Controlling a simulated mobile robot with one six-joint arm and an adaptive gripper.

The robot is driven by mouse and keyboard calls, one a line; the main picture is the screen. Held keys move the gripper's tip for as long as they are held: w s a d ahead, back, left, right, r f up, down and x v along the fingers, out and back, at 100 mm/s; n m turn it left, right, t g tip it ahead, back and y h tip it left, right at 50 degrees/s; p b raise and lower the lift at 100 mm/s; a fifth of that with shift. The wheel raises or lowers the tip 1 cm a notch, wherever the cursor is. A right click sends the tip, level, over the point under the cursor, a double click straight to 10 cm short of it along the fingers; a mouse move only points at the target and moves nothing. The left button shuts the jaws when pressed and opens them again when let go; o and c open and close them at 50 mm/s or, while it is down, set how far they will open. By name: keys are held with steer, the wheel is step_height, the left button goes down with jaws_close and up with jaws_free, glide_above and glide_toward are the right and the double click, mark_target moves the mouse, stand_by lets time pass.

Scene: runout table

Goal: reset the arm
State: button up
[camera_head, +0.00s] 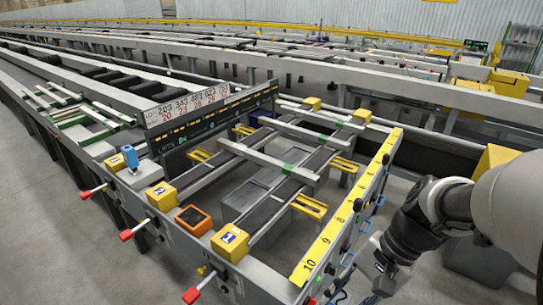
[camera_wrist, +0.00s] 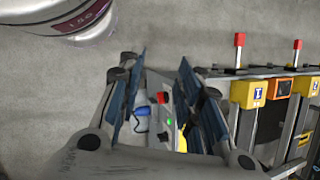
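My arm comes in from the right edge of the head view, over the right side of the runout table (camera_head: 352,215). Its dark wrist hangs down beside the yellow numbered rail. My gripper (camera_wrist: 163,70) shows in the wrist view with its two dark blue-grey finger pads apart and nothing held between them. Behind the gap lie a red button, a green light and a blue item on the table's structure, at some distance.
The table's front edge carries red-tipped levers (camera_head: 126,235), yellow boxes (camera_head: 230,241) and an orange-framed panel (camera_head: 194,220). The yellow rail (camera_head: 340,222) lies close to my wrist. Bare grey floor (camera_head: 60,250) is free at front left. Long conveyor lines run behind.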

steer(key=s+r+n+t+h, duration=0.5)
steer(key=s+r+n+t, duration=0.1)
steer(key=n, duration=0.3)
steer(key=shift+s+d+r, duration=0.2)
steer(key=shift+s+r, duration=0.55)
steer(key=shift+r, duration=0.15)
steer(key=shift+c, duration=0.3)
stand_by(0.7)
